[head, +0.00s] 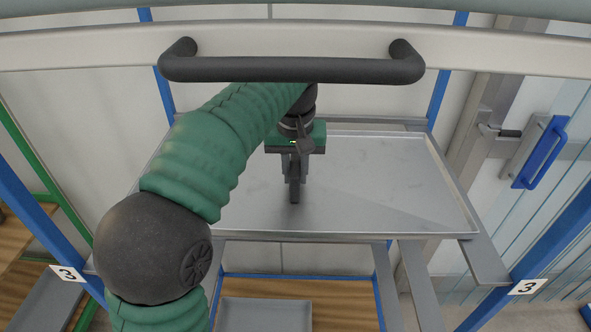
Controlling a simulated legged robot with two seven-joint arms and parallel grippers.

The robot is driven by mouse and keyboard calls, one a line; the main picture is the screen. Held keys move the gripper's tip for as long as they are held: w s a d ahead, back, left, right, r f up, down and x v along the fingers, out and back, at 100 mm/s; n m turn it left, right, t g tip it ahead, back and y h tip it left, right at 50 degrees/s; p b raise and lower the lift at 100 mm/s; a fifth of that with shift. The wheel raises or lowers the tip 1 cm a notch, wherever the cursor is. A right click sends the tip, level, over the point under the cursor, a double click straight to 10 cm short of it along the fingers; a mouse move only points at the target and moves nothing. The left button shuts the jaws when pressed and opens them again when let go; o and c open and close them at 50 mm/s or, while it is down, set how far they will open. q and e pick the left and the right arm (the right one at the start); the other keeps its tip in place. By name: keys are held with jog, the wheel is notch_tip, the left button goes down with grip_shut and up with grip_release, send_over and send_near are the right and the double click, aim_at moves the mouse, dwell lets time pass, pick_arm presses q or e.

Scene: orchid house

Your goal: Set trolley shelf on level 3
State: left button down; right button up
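The metal trolley shelf (390,180), a flat grey tray with a low rim, spans the middle of the head view. Its front edge looks roughly level. Its right front corner lies at the inner side of a metal support rail (486,262); whether it rests fully on the rail cannot be told. My arm hides its left front part. Labels reading 3 are on the left post (68,273) and right post (528,287). My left gripper (294,192) points down over the shelf's left-middle area; its fingers overlap, so contact and opening are unclear. My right gripper is out of view.
A black handle (290,69) on a pale crossbar crosses the top, with my arm passing behind it. Blue posts frame both sides. A lower tray (265,314) lies below on wood. A blue door handle (541,152) is at the right.

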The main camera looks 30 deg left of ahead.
pick_arm(q)
jog(key=shift+d+r, duration=0.15)
jog(key=shift+d, duration=0.2)
jog(key=shift+a, duration=0.1)
jog(key=shift+a+f, duration=0.2)
jog(key=shift+f, duration=0.05)
jog(key=shift+s+d+f, duration=0.1)
jog(key=shift+d+f, duration=0.05)
jog(key=shift+f, duration=0.15)
jog(key=c, duration=1.2)
grip_release()
jog(key=shift+d, duration=0.1)
